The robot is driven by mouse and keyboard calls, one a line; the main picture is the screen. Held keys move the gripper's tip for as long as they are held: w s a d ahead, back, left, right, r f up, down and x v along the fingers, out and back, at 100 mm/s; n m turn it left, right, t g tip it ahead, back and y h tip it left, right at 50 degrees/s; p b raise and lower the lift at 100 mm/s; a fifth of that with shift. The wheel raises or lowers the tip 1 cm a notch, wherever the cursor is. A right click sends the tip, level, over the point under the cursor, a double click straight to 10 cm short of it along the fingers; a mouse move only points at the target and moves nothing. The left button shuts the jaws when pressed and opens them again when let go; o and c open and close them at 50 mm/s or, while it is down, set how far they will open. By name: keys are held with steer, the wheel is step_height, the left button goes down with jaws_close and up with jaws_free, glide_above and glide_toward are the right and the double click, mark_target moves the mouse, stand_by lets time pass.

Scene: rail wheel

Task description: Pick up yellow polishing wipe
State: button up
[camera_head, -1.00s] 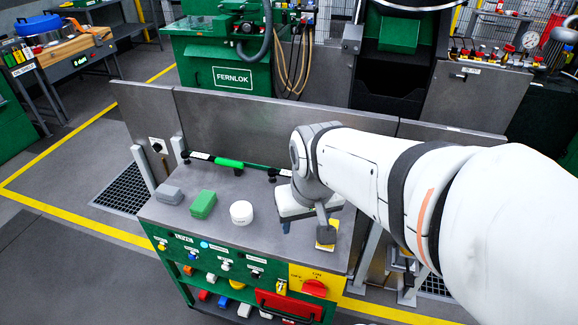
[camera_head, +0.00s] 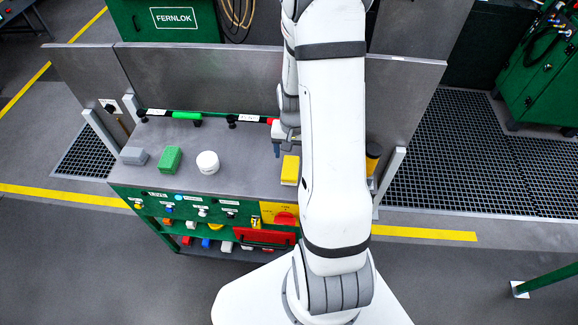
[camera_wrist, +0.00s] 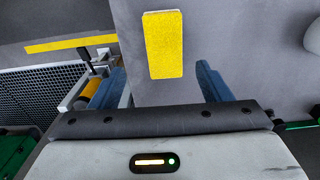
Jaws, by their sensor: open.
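The yellow polishing wipe (camera_head: 290,170) is a flat yellow block lying on the grey bench top near its front right edge, partly beside my arm. In the wrist view the wipe (camera_wrist: 163,45) lies flat, beyond my fingers and roughly centred between their lines. My gripper (camera_wrist: 160,84) is open and empty, with blue-grey fingers wide apart. In the head view my gripper (camera_head: 280,148) is just behind and slightly left of the wipe, partly hidden by my own arm. The wipe appears apart from the fingers; the height gap is hard to tell.
An upright metal panel (camera_head: 200,75) closes the back. Floor grating (camera_head: 470,150) is at right.

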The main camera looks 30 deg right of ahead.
mark_target(290, 167)
steer(key=shift+a+f+p, duration=0.25)
steer(key=shift+f+p, duration=0.15)
steer(key=shift+f, duration=1.35)
steer(key=shift+a+f+p, duration=0.2)
steer(key=shift+f+p, duration=0.2)
steer(key=shift+f, duration=1.3)
steer(key=shift+s, duration=0.1)
steer(key=shift+c, duration=0.3)
steer(key=c, duration=1.1)
step_height(290, 167, up, 10)
steer(key=shift+b, duration=0.75)
